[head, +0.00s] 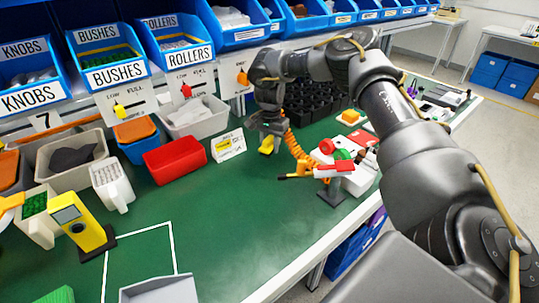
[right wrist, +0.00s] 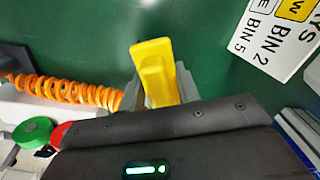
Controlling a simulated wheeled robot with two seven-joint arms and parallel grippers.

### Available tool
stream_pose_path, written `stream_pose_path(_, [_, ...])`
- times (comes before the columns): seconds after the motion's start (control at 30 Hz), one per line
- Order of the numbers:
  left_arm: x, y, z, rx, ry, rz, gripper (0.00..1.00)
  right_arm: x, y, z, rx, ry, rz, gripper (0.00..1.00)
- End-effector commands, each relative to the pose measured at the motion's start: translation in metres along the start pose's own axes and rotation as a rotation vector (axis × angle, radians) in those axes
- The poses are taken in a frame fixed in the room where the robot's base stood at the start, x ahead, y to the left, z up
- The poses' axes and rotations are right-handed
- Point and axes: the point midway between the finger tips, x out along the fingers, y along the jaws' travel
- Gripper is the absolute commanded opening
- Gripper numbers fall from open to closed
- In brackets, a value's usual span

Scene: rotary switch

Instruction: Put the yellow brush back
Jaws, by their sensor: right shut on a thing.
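My right gripper (head: 267,138) is over the green bench, near its middle, and is shut on a yellow piece (head: 267,147). In the right wrist view the yellow piece (right wrist: 153,72) stands out between the two grey fingers. It looks like the yellow brush's body, but no bristles show, so I cannot be sure. I cannot tell whether it touches the bench. My left gripper is not in view.
A card (head: 228,145) with bin lettering stands left of the gripper, beside a red bin (head: 176,160). An orange coiled hose (head: 293,143) and a red-and-white fixture (head: 335,165) stand close on the right. The front middle bench (head: 225,225) is clear.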

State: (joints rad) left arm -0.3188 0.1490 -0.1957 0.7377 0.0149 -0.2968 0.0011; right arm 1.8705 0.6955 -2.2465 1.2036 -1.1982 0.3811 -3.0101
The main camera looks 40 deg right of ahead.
Motion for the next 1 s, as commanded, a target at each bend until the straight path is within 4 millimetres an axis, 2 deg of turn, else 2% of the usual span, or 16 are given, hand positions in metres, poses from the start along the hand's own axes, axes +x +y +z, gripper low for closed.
stream_pose_path(0.27, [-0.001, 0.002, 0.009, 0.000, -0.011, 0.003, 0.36, 0.009, 0.000, 0.000, 0.000, 0.000, 0.000, 0.08])
stream_pose_path(0.5, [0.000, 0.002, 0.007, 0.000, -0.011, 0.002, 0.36, 0.040, 0.000, 0.000, 0.000, 0.000, 0.001, 0.08])
stream_pose_path(0.87, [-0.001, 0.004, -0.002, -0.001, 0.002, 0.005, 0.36, 0.043, 0.000, 0.000, 0.000, 0.000, -0.001, 0.08])
stream_pose_path(0.9, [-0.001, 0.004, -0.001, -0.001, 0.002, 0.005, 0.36, 0.044, 0.000, 0.000, 0.000, 0.000, -0.001, 0.34])
stream_pose_path(1.0, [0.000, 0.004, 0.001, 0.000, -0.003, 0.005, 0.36, 0.044, 0.000, 0.000, 0.000, 0.000, -0.001, 0.47])
